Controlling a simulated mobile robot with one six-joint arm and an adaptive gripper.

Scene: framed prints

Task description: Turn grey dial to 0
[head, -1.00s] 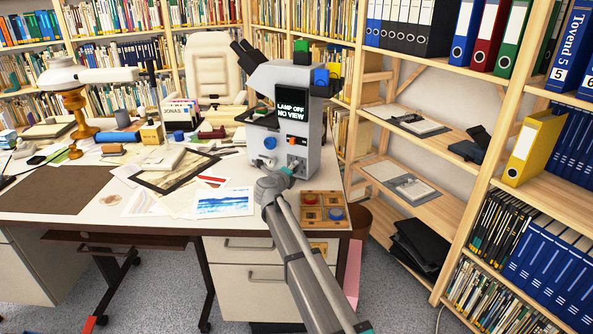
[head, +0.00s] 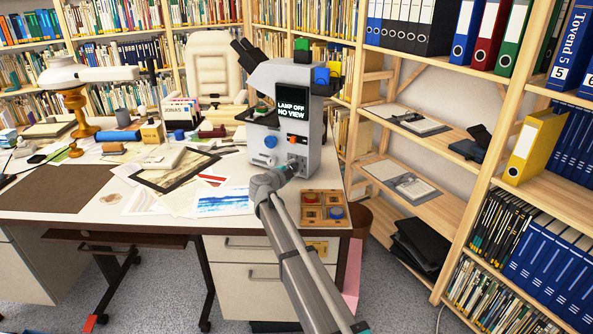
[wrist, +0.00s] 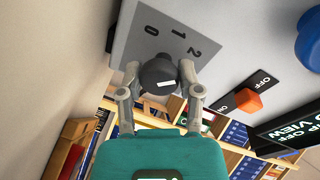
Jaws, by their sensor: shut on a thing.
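The microscope (head: 300,105) stands on the right part of the desk. Its screen (head: 292,108) reads "LAMP OFF NO VIEW". The grey dial (wrist: 157,72) is on its grey panel, with the printed marks 0, 1 and 2 beside it. A white mark (wrist: 165,84) shows on the dial; which number it points to is hard to tell. My gripper (wrist: 158,78) is shut on the dial, one finger on each side. In the head view my gripper (head: 291,168) is at the lower front of the microscope and largely hides the dial.
A wooden tray (head: 312,218) with red and blue pieces lies on the desk beside my arm. Papers and a picture print (head: 224,202) lie to the left.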

